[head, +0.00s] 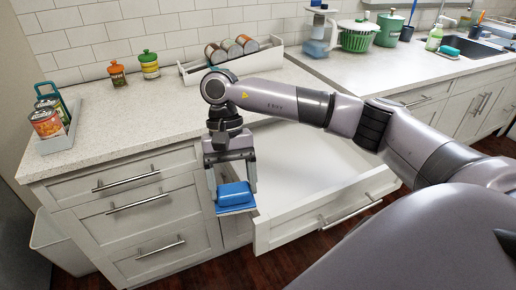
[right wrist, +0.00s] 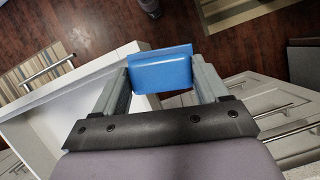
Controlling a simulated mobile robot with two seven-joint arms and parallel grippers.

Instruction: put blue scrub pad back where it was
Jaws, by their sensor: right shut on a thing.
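The blue scrub pad (head: 235,196) is a flat blue block with a lighter layer below. My right gripper (head: 234,190) is shut on it, with one finger at each side. In the head view they hang in front of the counter's drawer fronts, just left of an open drawer (head: 300,226). The right wrist view shows the pad (right wrist: 160,69) between the fingertips of the right gripper (right wrist: 163,75), above the floor side of the drawer. The inside of the drawer that shows looks white and bare. My left gripper is not in view.
On the counter (head: 130,115) stand a tray of cans (head: 58,132), two lidded jars (head: 149,64) and a white rack of cans (head: 232,50). A green colander (head: 357,38) stands farther right.

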